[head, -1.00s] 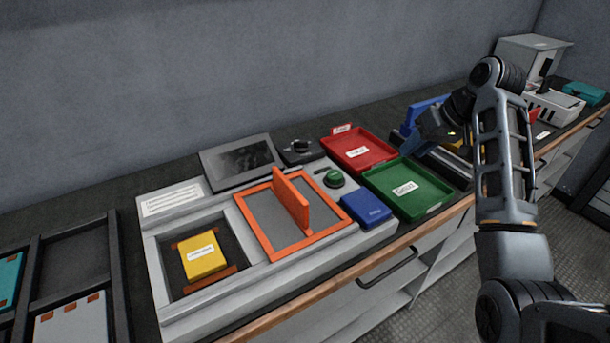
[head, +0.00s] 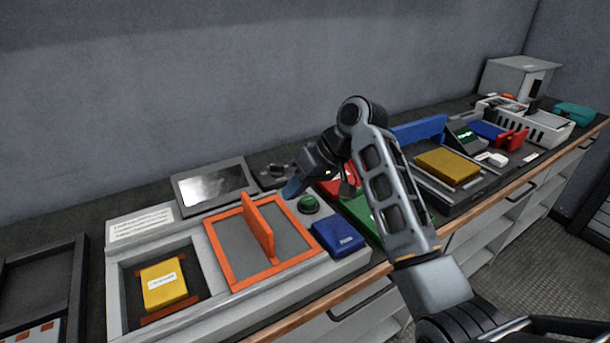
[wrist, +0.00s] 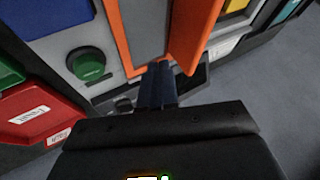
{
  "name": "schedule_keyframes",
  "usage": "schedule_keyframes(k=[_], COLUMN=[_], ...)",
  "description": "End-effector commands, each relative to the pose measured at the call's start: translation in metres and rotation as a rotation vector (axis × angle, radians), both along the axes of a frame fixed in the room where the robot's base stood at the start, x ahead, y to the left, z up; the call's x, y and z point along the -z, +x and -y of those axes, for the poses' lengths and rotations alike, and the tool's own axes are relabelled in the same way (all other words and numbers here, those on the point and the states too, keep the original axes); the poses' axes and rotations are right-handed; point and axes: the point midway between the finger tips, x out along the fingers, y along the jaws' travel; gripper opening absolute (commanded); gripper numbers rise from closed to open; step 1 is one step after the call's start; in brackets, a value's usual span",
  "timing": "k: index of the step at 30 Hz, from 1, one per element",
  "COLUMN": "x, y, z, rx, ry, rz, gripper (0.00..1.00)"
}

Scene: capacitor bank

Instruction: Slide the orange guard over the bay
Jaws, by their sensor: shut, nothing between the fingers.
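The orange guard (head: 222,268) is a flat frame with an upright orange fin (head: 258,228), on the right part of the grey fixture. The bay (head: 124,298) is the dark recess to its left, uncovered, with a yellow labelled block (head: 165,284) in it. My gripper (head: 291,190) is shut and empty, above the back of the fixture, right of the guard and near the green knob (head: 309,205). In the wrist view my shut fingers (wrist: 158,75) point toward the guard's frame (wrist: 124,36) and fin (wrist: 192,38). I cannot tell whether they touch it.
A blue block (head: 339,238) sits right of the guard. A tilted screen (head: 214,187) stands behind it. Red (wrist: 42,118) and green trays (head: 362,212) lie to the right, partly behind my arm. A yellow block (head: 448,167) and blue bar (head: 418,131) are farther right.

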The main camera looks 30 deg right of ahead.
Motion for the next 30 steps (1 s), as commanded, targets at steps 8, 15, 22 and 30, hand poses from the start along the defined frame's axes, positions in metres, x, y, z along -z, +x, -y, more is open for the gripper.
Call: schedule_keyframes(k=[8,15,22,30], x=[0.021,0.023,0.023,0.023], y=[0.011,0.010,0.010,0.016], z=[-0.034,-0.052,-0.053,-0.059], rx=[-0.002,0.000,0.001,-0.001], ry=[-0.001,0.000,-0.001,-0.002], rz=[0.000,-0.001,0.000,0.001], gripper=[0.00,0.00,0.00,0.00])
